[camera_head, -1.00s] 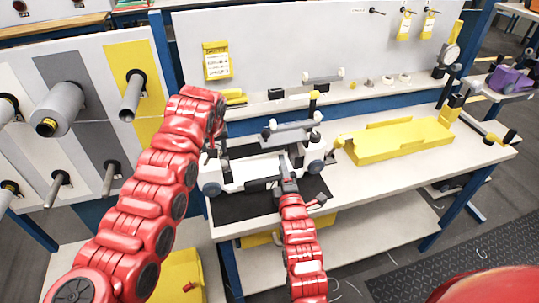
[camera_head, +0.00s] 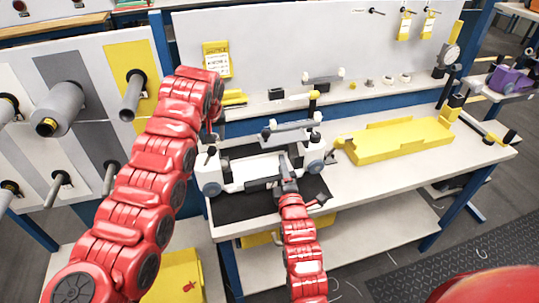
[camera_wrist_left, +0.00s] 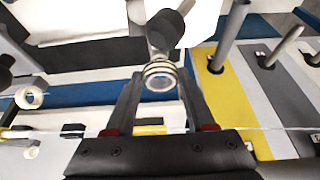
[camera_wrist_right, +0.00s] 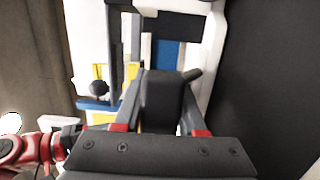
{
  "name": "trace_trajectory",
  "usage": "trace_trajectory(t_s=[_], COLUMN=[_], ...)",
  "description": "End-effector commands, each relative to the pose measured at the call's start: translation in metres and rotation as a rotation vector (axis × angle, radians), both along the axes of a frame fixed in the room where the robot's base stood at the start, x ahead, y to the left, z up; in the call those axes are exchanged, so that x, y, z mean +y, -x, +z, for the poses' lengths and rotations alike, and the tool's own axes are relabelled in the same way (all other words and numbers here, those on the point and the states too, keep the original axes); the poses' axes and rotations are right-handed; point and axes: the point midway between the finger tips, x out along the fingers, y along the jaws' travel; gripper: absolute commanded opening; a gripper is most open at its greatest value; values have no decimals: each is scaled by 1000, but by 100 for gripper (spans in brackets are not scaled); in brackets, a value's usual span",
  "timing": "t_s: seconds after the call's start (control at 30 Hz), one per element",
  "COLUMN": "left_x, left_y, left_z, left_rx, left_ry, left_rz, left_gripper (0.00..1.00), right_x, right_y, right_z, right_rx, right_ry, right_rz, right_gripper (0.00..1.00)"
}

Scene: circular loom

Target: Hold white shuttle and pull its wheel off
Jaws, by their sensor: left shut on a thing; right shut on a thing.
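The white shuttle (camera_head: 238,173) lies across the black mat (camera_head: 240,208) on the bench, with a blue-grey wheel (camera_head: 212,189) at its left end and another (camera_head: 316,167) at its right. My right gripper (camera_head: 287,186) is shut on the dark block at the shuttle's front; the right wrist view shows this block (camera_wrist_right: 163,100) between the fingers. My left gripper is over the shuttle's left end, mostly hidden behind its arm in the head view. In the left wrist view its fingers (camera_wrist_left: 160,88) close on a pale ringed round piece (camera_wrist_left: 160,72), apparently a wheel, near a dark roller (camera_wrist_left: 170,30).
A yellow tray (camera_head: 395,145) lies on the bench to the right. Another white shuttle-like part (camera_head: 292,126) stands behind the shuttle. Grey spools on pegs (camera_head: 62,103) stick out of the left panel. The bench front right of the mat is clear.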

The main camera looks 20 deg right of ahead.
Motion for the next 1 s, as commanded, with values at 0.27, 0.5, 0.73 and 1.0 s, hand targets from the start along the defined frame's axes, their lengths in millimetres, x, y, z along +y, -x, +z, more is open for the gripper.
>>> trace_trajectory(t_s=[0.27,0.5,0.73,1.0], left_x=[0,0,-1,0], left_y=[0,-1,0,0], left_z=[1,15,35,51], left_rx=[0,-3,-1,0], left_ry=[0,0,0,0], left_rz=[0,0,-1,0], left_gripper=[0,0,0,0], right_x=[0,0,0,0], right_y=[0,0,0,0], right_z=[-2,-2,-2,-2], right_rx=[3,3,3,3], right_ry=[0,0,0,0], right_rz=[0,0,0,0], right_gripper=[0,0,0,0])
